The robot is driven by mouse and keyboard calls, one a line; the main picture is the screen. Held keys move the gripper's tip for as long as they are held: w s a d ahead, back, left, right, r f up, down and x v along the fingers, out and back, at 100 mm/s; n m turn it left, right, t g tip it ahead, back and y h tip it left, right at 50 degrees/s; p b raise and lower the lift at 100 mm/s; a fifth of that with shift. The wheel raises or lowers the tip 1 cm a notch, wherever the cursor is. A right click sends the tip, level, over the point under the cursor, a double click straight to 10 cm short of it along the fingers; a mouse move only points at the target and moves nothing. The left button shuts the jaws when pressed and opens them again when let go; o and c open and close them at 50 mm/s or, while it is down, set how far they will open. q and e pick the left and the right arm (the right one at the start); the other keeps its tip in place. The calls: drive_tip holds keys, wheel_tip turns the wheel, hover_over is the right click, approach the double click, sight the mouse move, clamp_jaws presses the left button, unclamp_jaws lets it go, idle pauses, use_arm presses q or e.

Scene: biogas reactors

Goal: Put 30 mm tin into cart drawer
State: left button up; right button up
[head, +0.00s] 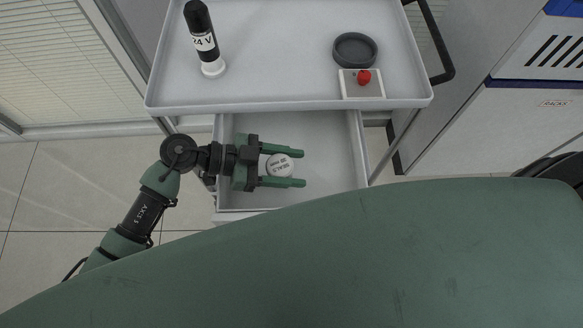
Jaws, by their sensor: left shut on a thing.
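The tin (279,166) is a small round can with a whitish printed lid, seen from above. It is inside or just above the open cart drawer (333,166), over the drawer's left half; I cannot tell whether it touches the drawer floor. My left gripper (289,167) reaches in from the left over the drawer's side wall and is shut on the tin, one green finger on each side of it. The lid's small print is too blurred to read. My right gripper is not in view.
The cart's grey top tray (280,70) lies above and behind the drawer. The drawer's right half is clear.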

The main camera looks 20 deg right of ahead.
use_arm(q)
drive_tip(key=shift+f, duration=1.45)
drive_tip(key=o, duration=1.4)
drive_tip(key=shift+c, duration=0.2)
drive_tip(key=shift+r, duration=0.1)
drive_tip(key=shift+r, duration=0.3)
drive_tip(key=v, duration=1.2)
drive_tip(key=shift+r+b, duration=0.2)
drive_tip(key=shift+b, duration=0.1)
